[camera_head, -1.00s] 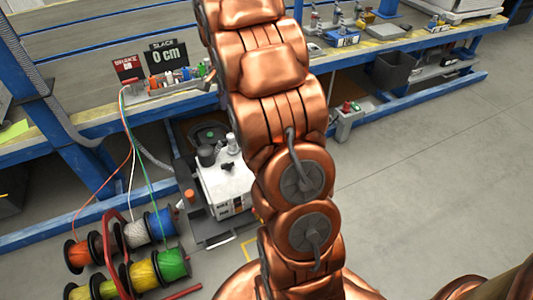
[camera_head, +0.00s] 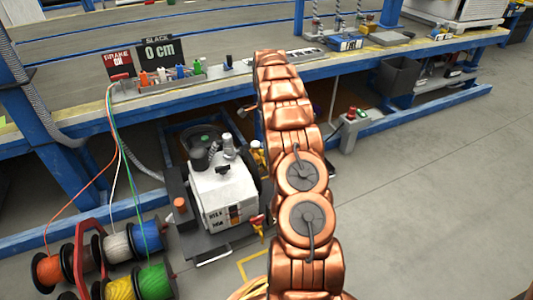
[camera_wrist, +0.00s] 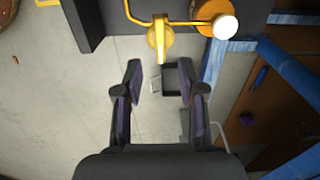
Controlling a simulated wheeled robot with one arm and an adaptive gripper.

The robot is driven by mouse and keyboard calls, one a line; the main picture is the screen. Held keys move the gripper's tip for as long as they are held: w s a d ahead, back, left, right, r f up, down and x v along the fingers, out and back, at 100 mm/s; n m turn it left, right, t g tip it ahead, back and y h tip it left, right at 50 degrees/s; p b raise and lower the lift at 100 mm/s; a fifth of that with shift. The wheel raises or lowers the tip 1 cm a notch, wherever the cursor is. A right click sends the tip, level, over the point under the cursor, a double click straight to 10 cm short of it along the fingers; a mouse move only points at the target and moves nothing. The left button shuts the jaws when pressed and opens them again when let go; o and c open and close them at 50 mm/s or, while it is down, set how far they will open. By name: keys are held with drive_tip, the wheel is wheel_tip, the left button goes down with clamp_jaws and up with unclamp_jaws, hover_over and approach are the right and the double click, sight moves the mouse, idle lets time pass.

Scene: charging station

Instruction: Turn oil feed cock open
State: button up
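In the wrist view, a yellow cock (camera_wrist: 160,38) on a thin yellow pipe sits at the top middle, just beyond the fingertips and roughly centred between them. It looks like the oil feed cock; I cannot tell its turn position. My gripper (camera_wrist: 160,78) is open and empty, its two dark fingers apart and not touching the cock. In the head view, the white pump unit (camera_head: 222,195) stands on the floor under the bench, with small yellow fittings (camera_head: 257,155) at its right side. My arm covers part of that side, and my gripper is not clearly seen there.
An orange part with a white round end (camera_wrist: 210,15) lies right of the cock. Blue frame bars (camera_wrist: 290,70) run along the wrist view's right. Cable spools (camera_head: 120,260) stand left of the pump, and a workbench (camera_head: 190,95) is above.

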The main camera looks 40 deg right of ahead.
drive_tip(key=shift+d+f+b, duration=0.1)
drive_tip(key=shift+f+b, duration=1.5)
drive_tip(key=shift+f, duration=2.4)
clamp_jaws()
